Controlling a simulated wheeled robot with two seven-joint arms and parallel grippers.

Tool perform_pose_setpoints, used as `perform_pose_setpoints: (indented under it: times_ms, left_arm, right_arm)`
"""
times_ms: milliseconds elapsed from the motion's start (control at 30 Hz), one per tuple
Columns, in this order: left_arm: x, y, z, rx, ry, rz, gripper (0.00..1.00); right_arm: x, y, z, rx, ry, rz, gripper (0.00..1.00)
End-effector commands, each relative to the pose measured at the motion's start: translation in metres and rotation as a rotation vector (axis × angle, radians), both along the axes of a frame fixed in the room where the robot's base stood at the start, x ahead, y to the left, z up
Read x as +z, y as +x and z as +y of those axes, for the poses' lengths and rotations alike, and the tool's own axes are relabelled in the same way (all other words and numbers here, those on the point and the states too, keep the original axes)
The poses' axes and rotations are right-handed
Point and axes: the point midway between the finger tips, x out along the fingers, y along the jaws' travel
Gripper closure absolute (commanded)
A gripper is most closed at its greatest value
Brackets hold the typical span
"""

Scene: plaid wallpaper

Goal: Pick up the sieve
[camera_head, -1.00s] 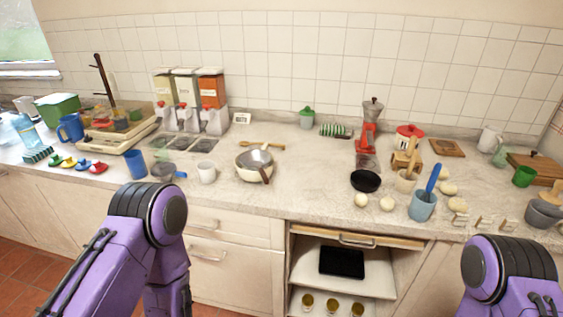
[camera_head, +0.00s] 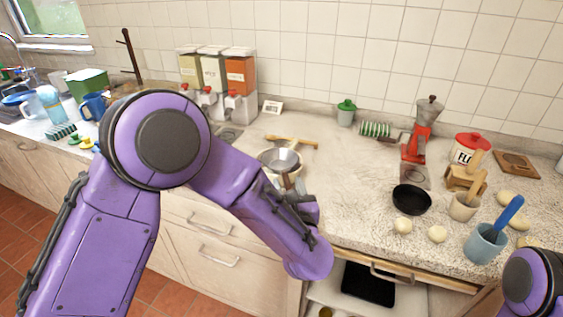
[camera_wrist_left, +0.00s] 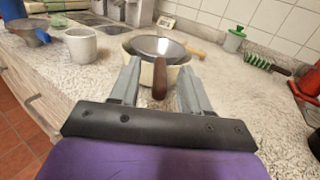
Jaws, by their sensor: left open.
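The sieve (camera_head: 285,158) has a grey metallic bowl and rests in the top of a cream bowl (camera_head: 266,165) on the counter. In the left wrist view the sieve (camera_wrist_left: 158,46) sits in the cream bowl (camera_wrist_left: 174,76), and its brown handle (camera_wrist_left: 159,78) points toward me. My left gripper (camera_wrist_left: 160,70) is open, with its two fingers on either side of the handle in that view. In the head view my left gripper (camera_head: 292,184) is close in front of the bowl, partly covered by my arm. My right gripper is out of frame; only part of that arm shows.
A white cup (camera_wrist_left: 80,45) stands left of the bowl in the wrist view. A wooden utensil (camera_head: 292,142) lies behind the bowl. A black pan (camera_head: 411,199) and a red grinder (camera_head: 416,145) stand to the right. Counter between bowl and pan is clear.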

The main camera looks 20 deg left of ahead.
Motion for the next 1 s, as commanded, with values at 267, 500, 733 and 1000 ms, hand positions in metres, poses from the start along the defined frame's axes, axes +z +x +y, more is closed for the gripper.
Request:
perform_pose_setpoints:
  times_ms: [267, 500, 733, 1000]
  left_arm:
    - [-0.004, 0.035, 0.017, 0.0, 0.001, 0.002, 0.53]
    - [-0.006, 0.035, 0.017, -0.001, 0.001, 0.002, 0.69]
    - [-0.005, 0.035, 0.017, -0.001, 0.003, 0.001, 1.0]
    - [-0.001, 0.035, 0.017, 0.0, 0.002, 0.0, 1.0]
  right_arm:
    - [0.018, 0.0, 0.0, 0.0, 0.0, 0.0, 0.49]
    - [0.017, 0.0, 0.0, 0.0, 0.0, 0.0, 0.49]
    - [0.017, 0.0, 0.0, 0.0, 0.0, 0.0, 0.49]
    - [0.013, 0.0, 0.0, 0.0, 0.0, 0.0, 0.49]
